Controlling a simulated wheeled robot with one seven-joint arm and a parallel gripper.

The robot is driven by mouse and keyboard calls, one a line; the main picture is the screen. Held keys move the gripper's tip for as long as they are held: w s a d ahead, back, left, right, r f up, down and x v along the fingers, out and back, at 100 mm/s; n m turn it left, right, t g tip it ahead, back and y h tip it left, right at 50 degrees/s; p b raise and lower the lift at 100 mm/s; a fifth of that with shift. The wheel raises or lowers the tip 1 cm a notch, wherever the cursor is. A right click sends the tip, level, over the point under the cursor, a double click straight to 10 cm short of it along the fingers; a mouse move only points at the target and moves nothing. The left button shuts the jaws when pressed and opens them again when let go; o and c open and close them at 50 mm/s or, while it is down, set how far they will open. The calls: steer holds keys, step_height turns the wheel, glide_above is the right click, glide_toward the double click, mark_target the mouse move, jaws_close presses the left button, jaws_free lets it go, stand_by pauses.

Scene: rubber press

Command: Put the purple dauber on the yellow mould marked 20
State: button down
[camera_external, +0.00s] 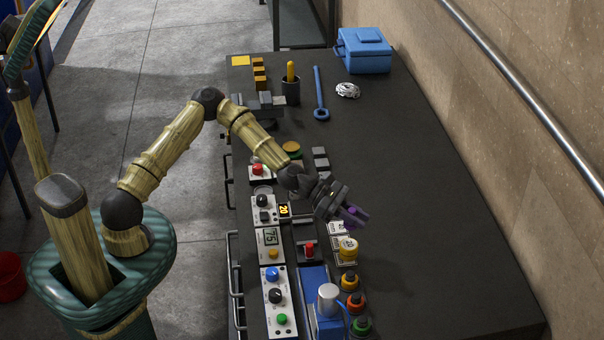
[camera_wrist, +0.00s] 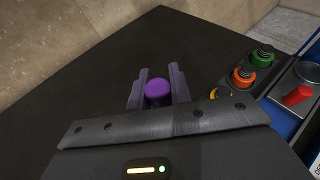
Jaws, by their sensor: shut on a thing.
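My gripper (camera_external: 357,218) is shut on the purple dauber (camera_external: 352,212) and holds it over the dark bench, just beyond the yellow round piece. In the wrist view the purple dauber (camera_wrist: 158,90) shows its round purple end between the two fingers of my gripper (camera_wrist: 157,88). A yellow round piece (camera_external: 348,246) stands by white labelled plates, below my gripper in the picture; its marking is too small to read.
Yellow-orange (camera_external: 349,283), orange (camera_external: 355,303) and green (camera_external: 362,326) daubers stand in a row beside a blue device (camera_external: 316,290). Control boxes (camera_external: 270,240) line the bench's left edge. A blue box (camera_external: 362,50) sits at the far end. The bench's right side is clear.

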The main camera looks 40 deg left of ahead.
mark_target(355, 246)
steer(key=shift+f, duration=1.5)
steer(key=shift+f+p, duration=0.4)
steer(key=shift+f, duration=1.45)
steer(key=shift+f, duration=0.15)
steer(key=c, duration=1.3)
jaws_free()
